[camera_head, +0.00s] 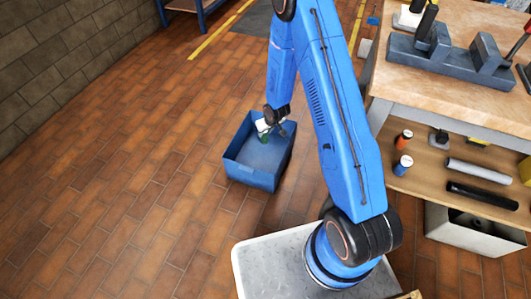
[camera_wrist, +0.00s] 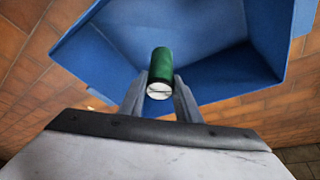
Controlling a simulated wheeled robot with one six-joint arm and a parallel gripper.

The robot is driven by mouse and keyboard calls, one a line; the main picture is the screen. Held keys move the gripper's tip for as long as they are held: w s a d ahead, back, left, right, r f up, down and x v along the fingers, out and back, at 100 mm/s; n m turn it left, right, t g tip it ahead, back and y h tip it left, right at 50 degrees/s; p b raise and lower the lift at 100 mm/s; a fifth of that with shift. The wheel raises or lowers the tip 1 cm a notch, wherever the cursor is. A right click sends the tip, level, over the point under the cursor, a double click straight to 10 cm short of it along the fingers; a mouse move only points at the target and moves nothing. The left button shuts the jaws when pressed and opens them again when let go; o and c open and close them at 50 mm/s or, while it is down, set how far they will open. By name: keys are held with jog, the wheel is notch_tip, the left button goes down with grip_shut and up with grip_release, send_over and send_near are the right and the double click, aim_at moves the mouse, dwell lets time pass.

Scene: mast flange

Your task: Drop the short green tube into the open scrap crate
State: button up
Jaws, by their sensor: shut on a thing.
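The short green tube (camera_wrist: 161,65) is between the two fingers of my gripper (camera_wrist: 160,95) in the wrist view, with its pale end facing the camera. The gripper is shut on it. Behind the tube is the open blue scrap crate (camera_wrist: 110,50). In the head view the crate (camera_head: 252,176) stands on the brick floor, and my gripper (camera_head: 266,130) is over its opening, near the far side. The tube shows there as a small dark green patch (camera_head: 265,138). I cannot tell its exact height above the crate's bottom.
A wooden workbench (camera_head: 390,75) with a grey fixture (camera_head: 450,65) stands on the right. Its lower shelf (camera_head: 425,178) holds cans and several tubes, and a grey bin (camera_head: 470,235) is below. The floor left of the crate is clear.

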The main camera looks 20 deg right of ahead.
jog(key=o, duration=1.2)
jog(key=v, duration=1.7)
jog(key=shift+r, duration=0.15)
